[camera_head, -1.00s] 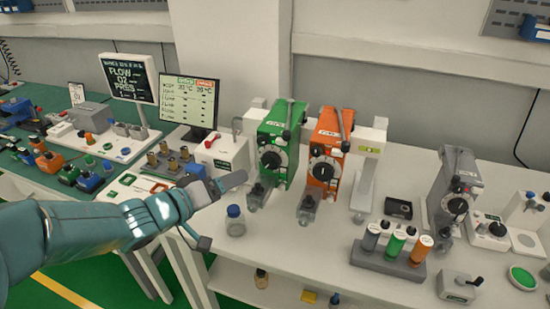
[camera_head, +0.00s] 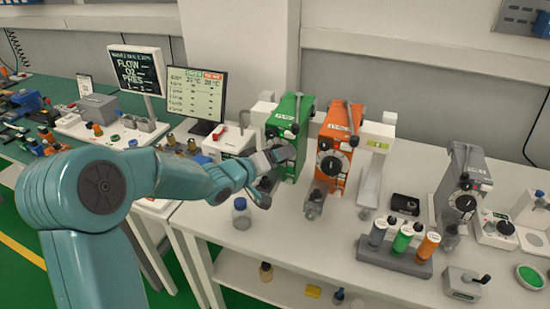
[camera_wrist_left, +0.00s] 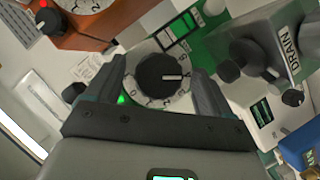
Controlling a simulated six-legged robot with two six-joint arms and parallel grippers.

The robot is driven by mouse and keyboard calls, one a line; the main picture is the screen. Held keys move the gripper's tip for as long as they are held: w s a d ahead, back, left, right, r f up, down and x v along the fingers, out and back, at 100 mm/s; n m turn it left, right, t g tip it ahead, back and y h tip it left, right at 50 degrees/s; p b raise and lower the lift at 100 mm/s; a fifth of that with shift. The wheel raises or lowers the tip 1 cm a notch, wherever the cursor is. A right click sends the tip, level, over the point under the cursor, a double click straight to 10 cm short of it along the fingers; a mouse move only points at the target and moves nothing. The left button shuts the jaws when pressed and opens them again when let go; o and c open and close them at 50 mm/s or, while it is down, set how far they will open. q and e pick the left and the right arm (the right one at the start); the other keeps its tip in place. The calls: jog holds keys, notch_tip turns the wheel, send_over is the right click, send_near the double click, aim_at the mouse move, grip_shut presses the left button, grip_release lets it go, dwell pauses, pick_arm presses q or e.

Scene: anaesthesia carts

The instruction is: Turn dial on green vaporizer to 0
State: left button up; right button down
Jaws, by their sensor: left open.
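The green vaporizer (camera_head: 290,128) stands on the white bench, left of the orange vaporizer. Its black dial (camera_wrist_left: 163,77) sits on a white numbered ring in the left wrist view, with a white mark on the knob pointing right. My left gripper (camera_wrist_left: 157,75) is open, with one finger on each side of the dial. I cannot tell whether the fingers touch it. In the head view my left gripper (camera_head: 272,165) is at the front of the green vaporizer and hides most of the dial. My right gripper is not in view.
The orange vaporizer (camera_head: 333,150) stands close on the right. A blue-capped bottle (camera_head: 241,214) stands on the bench below my left gripper. A monitor (camera_head: 195,95) is at the back left. A rack of coloured cylinders (camera_head: 395,256) is at the front right.

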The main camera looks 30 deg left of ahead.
pick_arm(q)
jog(key=shift+c, duration=0.3)
jog(key=c, duration=1)
jog(key=shift+w, duration=0.1)
